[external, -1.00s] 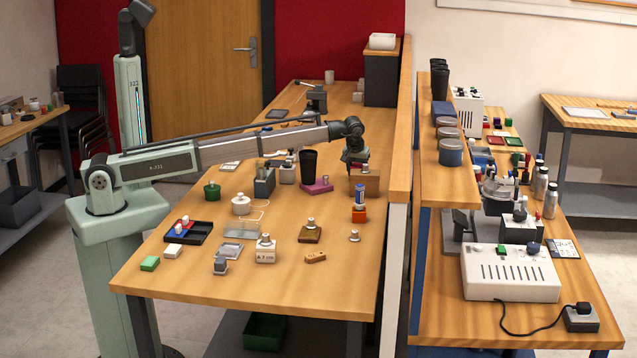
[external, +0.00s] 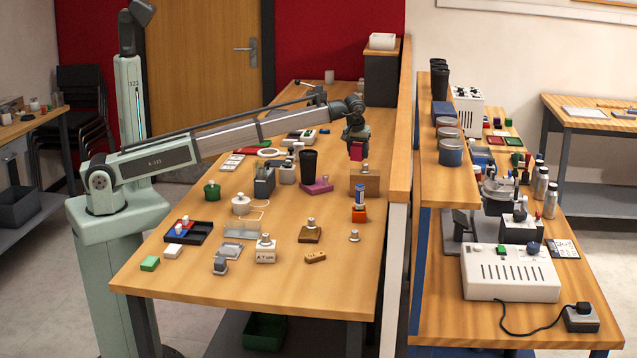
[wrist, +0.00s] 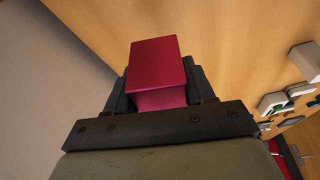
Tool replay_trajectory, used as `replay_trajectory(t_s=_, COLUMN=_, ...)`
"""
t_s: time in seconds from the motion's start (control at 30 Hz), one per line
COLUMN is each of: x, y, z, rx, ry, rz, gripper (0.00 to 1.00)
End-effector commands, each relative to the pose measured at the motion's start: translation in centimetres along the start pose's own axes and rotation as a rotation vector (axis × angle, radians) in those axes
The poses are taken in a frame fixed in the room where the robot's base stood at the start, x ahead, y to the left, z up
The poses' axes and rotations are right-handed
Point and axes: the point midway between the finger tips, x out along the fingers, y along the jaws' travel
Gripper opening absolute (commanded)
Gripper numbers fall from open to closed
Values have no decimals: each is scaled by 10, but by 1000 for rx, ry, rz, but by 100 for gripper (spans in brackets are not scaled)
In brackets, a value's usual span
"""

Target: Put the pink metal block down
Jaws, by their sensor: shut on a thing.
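The pink metal block (external: 356,151) hangs below my gripper (external: 356,138) in the external view, in the air over the far right part of the wooden table. In the wrist view the block (wrist: 158,66) sits between the two dark fingers of my gripper (wrist: 160,92), which is shut on it. The block is apart from the tabletop. A brown wooden block with a metal knob (external: 365,184) stands below and a little in front of it.
An orange and blue item (external: 359,206) is in front. A wooden partition (external: 401,130) borders the table's right. Bare tabletop (external: 350,270) shows at the front right.

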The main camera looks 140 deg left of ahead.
Motion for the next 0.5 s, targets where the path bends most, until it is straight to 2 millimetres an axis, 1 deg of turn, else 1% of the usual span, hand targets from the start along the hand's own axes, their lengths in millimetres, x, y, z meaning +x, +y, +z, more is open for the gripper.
replay_trajectory(t_s=0.03, x=-7, y=1, z=-3, rx=0, ry=1, rz=1, gripper=9)
replay_trajectory(t_s=0.1, x=-12, y=0, z=-4, rx=0, ry=1, rz=1, gripper=9)
replay_trajectory(t_s=0.23, x=-17, y=0, z=-5, rx=0, ry=1, rz=1, gripper=9)
replay_trajectory(t_s=0.3, x=-19, y=0, z=-3, rx=2, ry=1, rz=1, gripper=9)
replay_trajectory(t_s=0.37, x=-21, y=-1, z=3, rx=4, ry=0, rz=2, gripper=9)
replay_trajectory(t_s=0.47, x=-29, y=-3, z=24, rx=13, ry=0, rz=4, gripper=9)
replay_trajectory(t_s=0.5, x=-33, y=-5, z=35, rx=17, ry=0, rz=5, gripper=9)
